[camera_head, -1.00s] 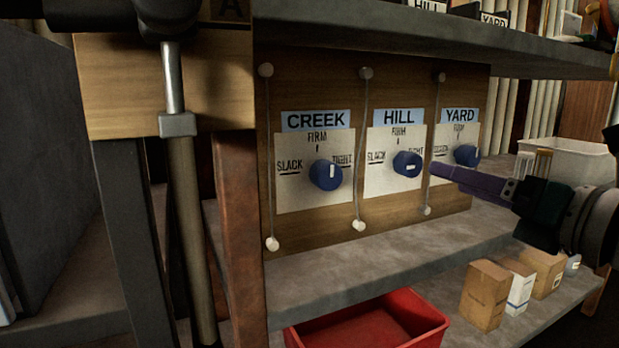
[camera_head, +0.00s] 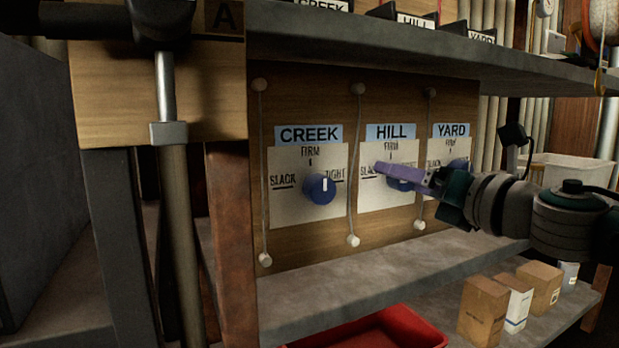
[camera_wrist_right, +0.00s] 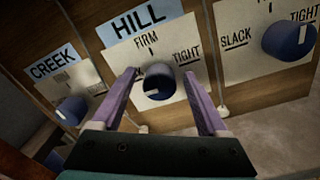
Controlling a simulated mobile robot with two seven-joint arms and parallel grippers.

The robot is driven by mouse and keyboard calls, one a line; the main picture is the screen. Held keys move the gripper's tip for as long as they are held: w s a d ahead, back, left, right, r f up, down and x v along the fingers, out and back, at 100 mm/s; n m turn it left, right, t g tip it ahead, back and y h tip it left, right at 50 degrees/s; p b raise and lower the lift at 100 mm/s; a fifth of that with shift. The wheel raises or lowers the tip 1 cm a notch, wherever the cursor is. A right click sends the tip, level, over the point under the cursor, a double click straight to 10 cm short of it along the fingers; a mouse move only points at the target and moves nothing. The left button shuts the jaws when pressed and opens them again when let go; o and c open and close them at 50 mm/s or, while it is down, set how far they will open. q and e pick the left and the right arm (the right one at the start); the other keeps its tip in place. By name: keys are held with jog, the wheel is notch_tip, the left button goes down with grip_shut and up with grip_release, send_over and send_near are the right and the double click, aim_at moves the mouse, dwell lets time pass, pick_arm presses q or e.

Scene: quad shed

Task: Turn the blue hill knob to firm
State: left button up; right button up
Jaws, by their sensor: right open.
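The blue hill knob (camera_wrist_right: 158,84) sits on the white plate under the HILL label (camera_wrist_right: 148,26). The plate has SLACK at left, FIRM on top and TIGHT at right. A white mark shows on the knob's face. In the head view the hill knob (camera_head: 398,185) is partly hidden behind my right gripper (camera_head: 391,172). In the right wrist view my right gripper (camera_wrist_right: 159,73) is open, its two purple fingers reaching along either side of the knob. I cannot tell whether they touch it. My left gripper is not in view.
The creek knob (camera_head: 320,188) is to the left, and the yard knob (camera_wrist_right: 288,40) to the right. White cords with end balls hang between the plates. A shelf (camera_head: 370,40) overhangs the board. A red bin (camera_head: 410,325) and small boxes (camera_head: 483,308) stand below.

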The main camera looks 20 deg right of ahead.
jog(key=shift+c, duration=0.4)
grip_shut()
dwell(0.4)
jog(key=m+p, duration=0.1)
jog(key=m, duration=0.3)
jog(key=shift+m, duration=0.3)
jog(key=m+p, duration=0.2)
jog(key=m, duration=0.2)
jog(key=shift+m, duration=0.3)
jog(key=m+p, duration=0.2)
jog(key=m, duration=0.2)
jog(key=shift+m, duration=0.3)
jog(key=shift+m+p, duration=1)
jog(key=shift+m, duration=1.1)
